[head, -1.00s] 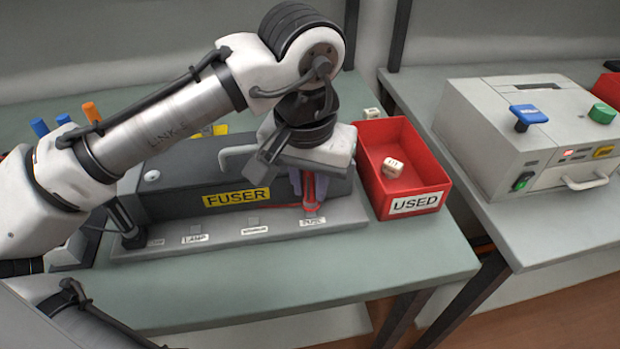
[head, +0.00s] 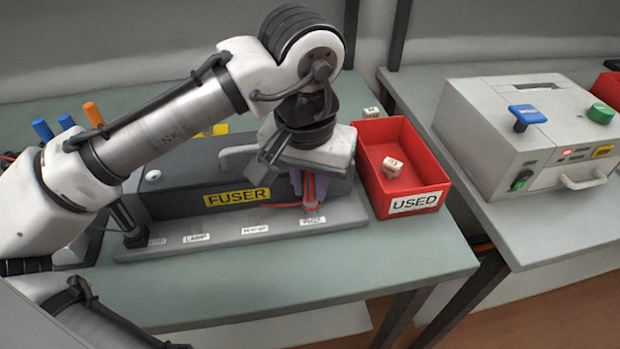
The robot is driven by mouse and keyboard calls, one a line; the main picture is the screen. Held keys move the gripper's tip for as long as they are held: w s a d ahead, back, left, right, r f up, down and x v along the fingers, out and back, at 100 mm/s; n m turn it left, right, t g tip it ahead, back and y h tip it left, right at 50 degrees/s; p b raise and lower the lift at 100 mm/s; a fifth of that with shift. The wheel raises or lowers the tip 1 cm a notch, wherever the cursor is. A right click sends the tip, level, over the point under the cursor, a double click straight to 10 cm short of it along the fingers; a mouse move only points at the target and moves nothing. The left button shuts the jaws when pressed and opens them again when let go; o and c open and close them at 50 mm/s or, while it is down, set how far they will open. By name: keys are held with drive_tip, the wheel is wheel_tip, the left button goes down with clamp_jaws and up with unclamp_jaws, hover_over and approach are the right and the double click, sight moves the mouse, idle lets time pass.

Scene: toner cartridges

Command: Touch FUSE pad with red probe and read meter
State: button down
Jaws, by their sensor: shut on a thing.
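My gripper (head: 311,182) points down at the right end of the fuser unit (head: 238,197) and is shut on the red probe (head: 309,192). The probe's lower end is at the right end of the unit's grey base, just above the white label (head: 312,220) that seems to read FUSE. Whether its tip touches the pad cannot be told; the probe and gripper cover that pad. Other labels, one reading LAMP (head: 196,238), run along the base to the left. I cannot make out a meter or its reading.
A red USED bin (head: 418,203) with a small white block (head: 392,167) inside stands just right of my gripper. A grey machine (head: 480,135) with blue and green knobs is on the right table. The green table front (head: 300,275) is clear.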

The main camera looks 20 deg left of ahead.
drive_tip(key=shift+r+p, duration=3.55)
drive_tip(key=shift+p, duration=0.05)
drive_tip(key=shift+f, duration=0.1)
